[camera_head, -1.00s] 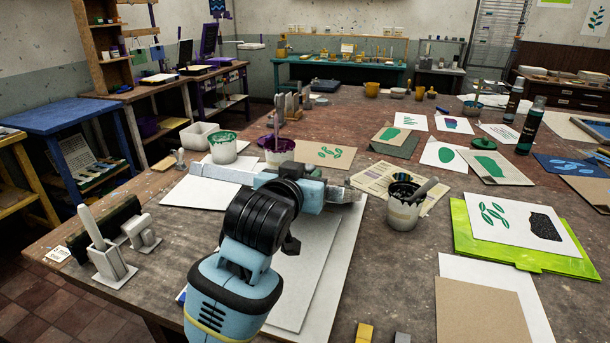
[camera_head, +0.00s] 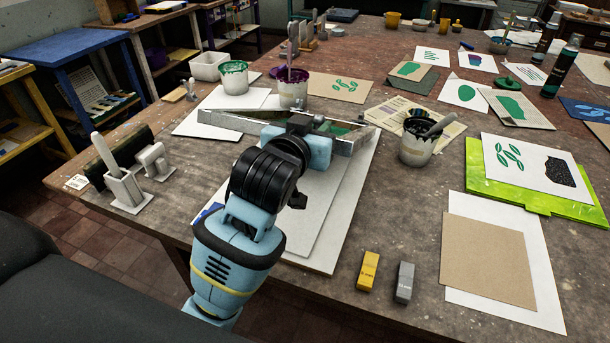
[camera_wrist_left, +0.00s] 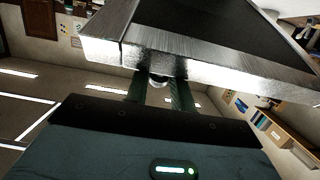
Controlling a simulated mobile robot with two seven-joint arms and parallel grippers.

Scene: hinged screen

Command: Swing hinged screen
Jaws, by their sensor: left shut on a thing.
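The hinged screen (camera_head: 228,126) is a grey metal frame, raised at a slant over a white board (camera_head: 343,220) on the worktable. A strip of green-stained mesh shows between its bars in the head view. My left gripper (camera_head: 312,132) is shut on the screen's near edge, around the middle of its width. My arm and gripper hide part of the screen, and its hinges cannot be made out. In the left wrist view the metal frame (camera_wrist_left: 205,62) lies across the top, with the left gripper's fingers (camera_wrist_left: 160,88) at its edge. My right gripper is not in view.
A purple ink pot (camera_head: 293,88) and a green ink pot (camera_head: 234,78) stand behind the screen. A dark ink pot (camera_head: 416,148) stands to its right. A grey holder (camera_head: 126,190) stands at left. Yellow (camera_head: 368,270) and grey (camera_head: 404,282) blocks lie near the front edge.

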